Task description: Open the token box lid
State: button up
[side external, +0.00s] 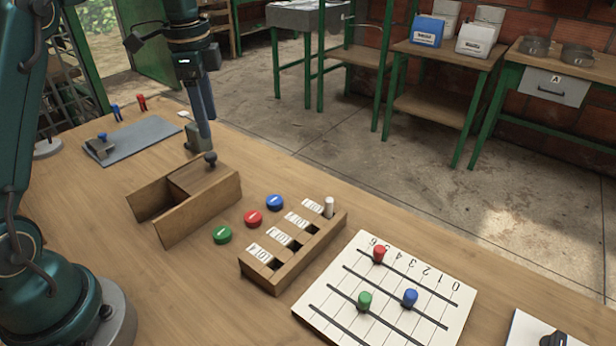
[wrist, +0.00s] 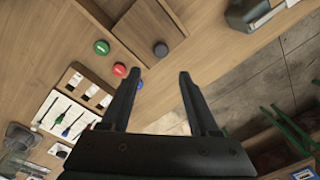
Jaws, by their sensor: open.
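The token box (side external: 205,209) is an open-topped wooden box on the table. Its wooden lid (side external: 195,175) covers the right part, and the left part shows as an open hollow. A dark round knob (side external: 210,158) stands on the lid near its right end. My gripper (side external: 199,142) is beside the knob, on its far side in the side view; contact cannot be told. In the wrist view my gripper (wrist: 160,73) is open with nothing between its fingers. The knob (wrist: 160,48) shows just beyond the fingertips, on the lid (wrist: 140,28).
Green (side external: 222,235), red (side external: 252,218) and blue (side external: 274,202) tokens lie right of the box. A slotted wooden rack (side external: 300,262) and a numbered board with pegs (side external: 335,310) stand further right. A grey mat (side external: 150,138) lies behind the box.

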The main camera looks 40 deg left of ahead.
aim_at(210, 155)
jog(key=f, duration=0.1)
jog(key=a+f, duration=0.1)
jog(key=f, duration=0.1)
jog(key=shift+s+a+g, duration=0.15)
jog(key=shift+g, duration=0.15)
jog(key=shift+f, duration=2.15)
grip_shut()
jog(key=shift+r, duration=0.1)
